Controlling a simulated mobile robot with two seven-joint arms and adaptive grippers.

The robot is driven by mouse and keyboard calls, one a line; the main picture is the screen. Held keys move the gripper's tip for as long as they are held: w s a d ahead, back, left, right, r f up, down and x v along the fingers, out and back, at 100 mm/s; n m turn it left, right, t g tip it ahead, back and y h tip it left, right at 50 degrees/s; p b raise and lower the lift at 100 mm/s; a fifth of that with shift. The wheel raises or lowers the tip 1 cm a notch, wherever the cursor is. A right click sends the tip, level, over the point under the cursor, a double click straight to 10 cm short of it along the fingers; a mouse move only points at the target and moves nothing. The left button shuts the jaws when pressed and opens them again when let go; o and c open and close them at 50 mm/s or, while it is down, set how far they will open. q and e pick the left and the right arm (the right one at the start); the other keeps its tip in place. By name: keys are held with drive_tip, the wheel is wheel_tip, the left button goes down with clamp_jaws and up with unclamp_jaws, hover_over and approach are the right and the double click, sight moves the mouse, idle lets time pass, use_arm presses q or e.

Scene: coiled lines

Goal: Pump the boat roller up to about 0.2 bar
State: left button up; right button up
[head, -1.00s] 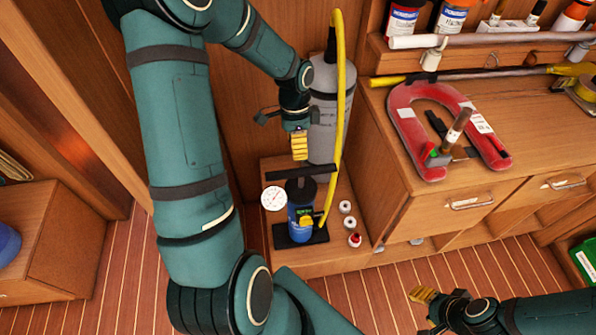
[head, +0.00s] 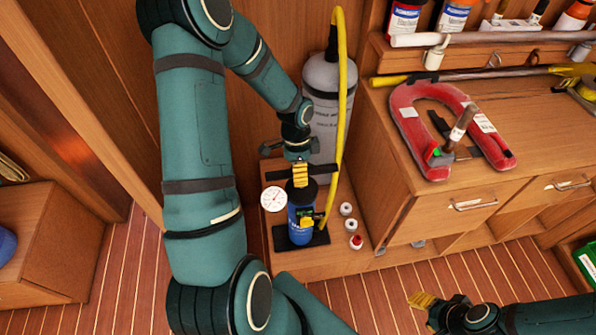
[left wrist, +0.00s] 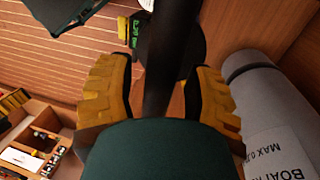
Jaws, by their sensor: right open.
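The blue hand pump (head: 301,222) stands upright on a black foot plate on a low wooden platform. Its black crossbar handle (head: 326,170) sits just above the pump body. My left gripper (head: 299,172) is at the handle from above. In the left wrist view its yellow fingers (left wrist: 160,85) are spread either side of the dark bar (left wrist: 168,70), with a gap on one side. The grey boat roller (head: 322,100) stands behind, its lettering partly visible in the left wrist view (left wrist: 265,115). A yellow hose (head: 341,110) runs between pump and roller. The white round gauge (head: 273,199) is left of the pump. My right gripper (head: 424,308) is open and empty, low right.
Several small capped items (head: 347,209) stand on the platform right of the pump. A wooden cabinet (head: 440,215) with a red horseshoe buoy (head: 408,122) on top is to the right.

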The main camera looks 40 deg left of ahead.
use_arm(q)
clamp_jaws()
drive_tip(key=shift+f+b, duration=0.6)
drive_tip(key=shift+f, duration=0.55)
drive_tip(key=shift+o, duration=1.6)
unclamp_jaws()
drive_tip(key=shift+r, duration=0.1)
wheel_tip(320, 180, up, 12)
drive_tip(key=w+a, duration=0.1)
drive_tip(key=a, duration=0.1)
drive_tip(key=shift+w, duration=0.25)
